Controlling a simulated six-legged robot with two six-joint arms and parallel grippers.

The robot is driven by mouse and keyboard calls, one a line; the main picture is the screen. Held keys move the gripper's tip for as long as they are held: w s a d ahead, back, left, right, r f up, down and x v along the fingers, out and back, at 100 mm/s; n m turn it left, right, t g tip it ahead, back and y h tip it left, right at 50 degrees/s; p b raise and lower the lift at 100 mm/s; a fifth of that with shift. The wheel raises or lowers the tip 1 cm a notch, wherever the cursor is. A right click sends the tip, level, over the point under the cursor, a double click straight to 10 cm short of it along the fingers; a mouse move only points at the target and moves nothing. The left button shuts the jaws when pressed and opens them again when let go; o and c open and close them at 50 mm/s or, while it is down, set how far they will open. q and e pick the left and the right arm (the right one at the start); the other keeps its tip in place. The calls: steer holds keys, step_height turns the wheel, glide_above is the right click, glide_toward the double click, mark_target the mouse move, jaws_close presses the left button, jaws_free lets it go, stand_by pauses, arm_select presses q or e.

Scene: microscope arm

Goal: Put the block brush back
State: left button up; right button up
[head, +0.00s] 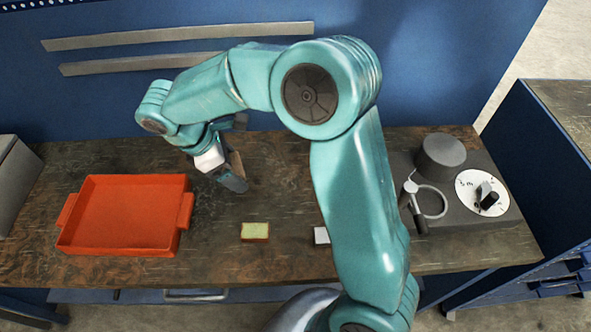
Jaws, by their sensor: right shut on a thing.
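My right gripper (234,183) is over the back middle of the bench, right of the orange tray. It is shut on a small brown piece, which I take to be the block brush (237,164). The brush is mostly hidden by the gripper, and I cannot tell whether it touches the bench top. My left gripper is not in view.
The orange tray (125,247) stands empty at left. A yellow-topped brown block (255,231) and a white block (321,235), partly behind my arm, lie near the front. A grey fixture (462,230) with a knob and dial (470,190) stands at right. Bench (215,255) between is clear.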

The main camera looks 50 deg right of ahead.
steer(key=w+d+r+b, duration=0.1)
steer(key=d+r+b, duration=0.25)
steer(key=d, duration=0.85)
steer(key=m+g+y+b, duration=0.1)
steer(key=m+b, duration=0.2)
glide_above(304, 167)
steer(key=w, duration=0.1)
steer(key=f, duration=1.4)
steer(key=shift+w+a+f, duration=0.1)
steer(key=shift+a, duration=0.3)
step_height(304, 167, down, 5)
steer(key=shift+r, duration=0.1)
steer(key=shift+w+f, duration=0.1)
steer(key=shift+f, duration=0.15)
